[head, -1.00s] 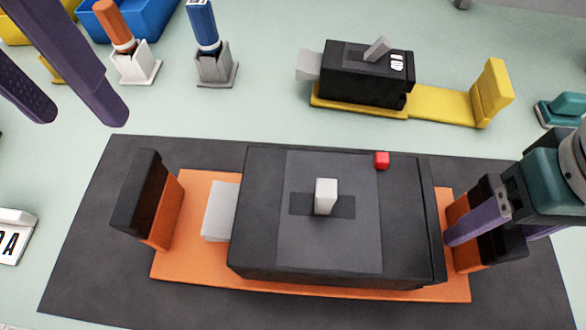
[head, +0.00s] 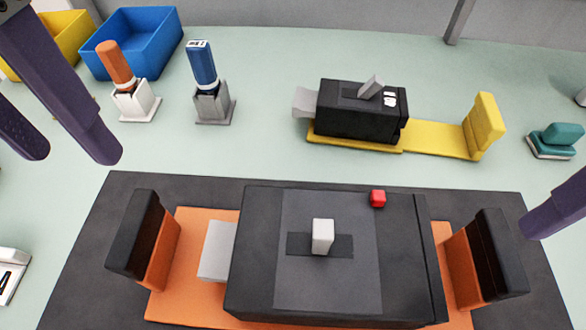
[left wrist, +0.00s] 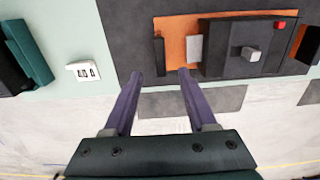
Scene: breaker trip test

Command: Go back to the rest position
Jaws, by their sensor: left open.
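My left gripper (head: 68,155) is open and empty at the upper left of the head view. Its two purple fingers also show apart in the left wrist view (left wrist: 160,75), with nothing between them. Of my right gripper, only a purple finger part (head: 560,207) shows at the right edge of the head view, beside the orange fixture. The black breaker (head: 408,265), with a white toggle (head: 322,236) and a red button (head: 378,198), sits on the orange fixture (head: 160,303) between two black-and-orange end blocks. It also shows in the left wrist view (left wrist: 225,60).
Behind stand a smaller black breaker (head: 345,122) on a yellow fixture (head: 435,142), orange (head: 115,65) and blue (head: 202,65) markers in holders, and blue (head: 135,50) and yellow (head: 62,35) bins. A teal stamp-like object (head: 558,140) is at right. Free table lies between the rows.

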